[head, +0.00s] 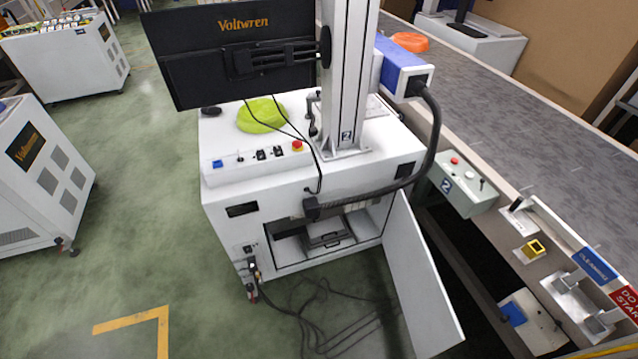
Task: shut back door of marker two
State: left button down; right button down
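Marker two is a white cabinet machine (222,222) with a white column (344,80) that bears a "2" label. Its white back door (420,275) stands wide open, hinged at the right side of the cabinet opening and swung out toward me. The opening (290,250) shows a dark interior with a grey unit (325,238) inside. Neither of my grippers shows in the head view.
Black cables (325,310) hang from the cabinet and lie on the floor left of the door. A conveyor (510,120) with a control box (463,185) runs close along the right. Green floor (130,250) is clear at the left.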

aim_at(433, 326)
jog(key=k+l, duration=0.2)
jog(key=k, duration=0.15)
jog(key=k+l+u, duration=0.1)
jog(key=k, duration=0.25)
jog(key=i+z, duration=0.2)
jog(key=z, duration=0.25)
jog(key=i+j+z, duration=0.15)
jog(key=z, duration=0.25)
jog(key=i+j+z, duration=0.15)
jog(key=z, duration=0.3)
jog(key=i+j+z, duration=0.15)
jog(key=z, duration=0.25)
jog(key=j+z, duration=0.3)
jog(key=z, duration=0.15)
jog(key=i+j+z, duration=0.15)
jog(key=z, duration=0.3)
jog(key=j+z, duration=0.4)
